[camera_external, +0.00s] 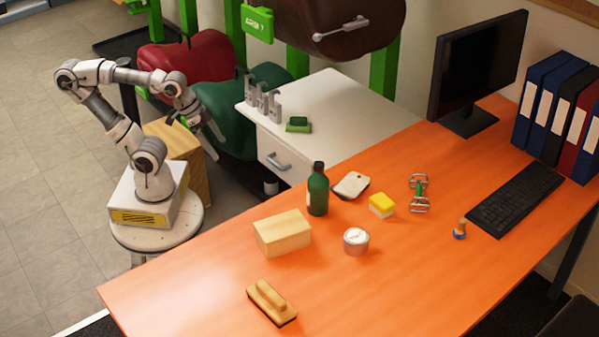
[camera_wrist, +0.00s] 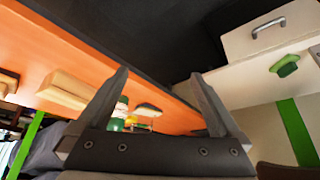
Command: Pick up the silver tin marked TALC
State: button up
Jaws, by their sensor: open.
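The silver tin (camera_external: 356,241) stands on the orange desk (camera_external: 420,285), right of the tan block and in front of the green bottle. It is round with a pale lid; its marking is too small to read. My gripper (camera_external: 207,132) is raised to the left of the white cabinet, well apart from the tin and the desk. In the wrist view my gripper (camera_wrist: 160,78) has its two fingers spread wide with nothing held. I cannot make out the tin in that view.
Near the tin are a tan block (camera_external: 283,234), a green bottle (camera_external: 318,190), a yellow sponge (camera_external: 382,205) and a brush (camera_external: 270,302). A white cabinet (camera_external: 340,105) stands beyond the desk's left edge. The desk right of the tin is mostly clear.

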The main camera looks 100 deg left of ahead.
dwell(0.6)
jog(key=w+d+r+m+g+y+p, duration=0.1)
jog(key=w+d+r+m+y+p, duration=0.3)
jog(key=w+r, duration=0.8)
jog(key=m+t+y+p, duration=0.2)
jog(key=m+y+p, duration=0.25)
jog(key=m, duration=0.95)
send_over(346, 240)
jog(key=s+a, duration=0.7)
jog(key=a, duration=0.2)
notch_tip(346, 240, down, 8)
jog(key=d+f+m+t, duration=0.1)
jog(key=d+f+m, duration=0.2)
jog(key=d, duration=0.1)
jog(key=w+d+f+m+t+p, duration=0.1)
jog(key=d+f+m+t, duration=0.1)
jog(key=d+f+m, duration=0.1)
jog(key=w+d+f+m+t+h, duration=0.1)
jog(key=d+f+m, duration=0.2)
jog(key=d+m, duration=0.1)
jog(key=shift+w+d+f+t+p, duration=0.15)
jog(key=shift+d+f+t+p, duration=0.1)
jog(key=shift+d+t+p, duration=0.1)
jog(key=shift+w+a+f+b, duration=0.3)
jog(key=shift+w+a+f, duration=0.05)
jog(key=shift+w+f, duration=0.2)
jog(key=b+x, duration=0.2)
jog(key=x, duration=0.3)
jog(key=shift+w+f, duration=0.1)
jog(key=shift+w, duration=0.3)
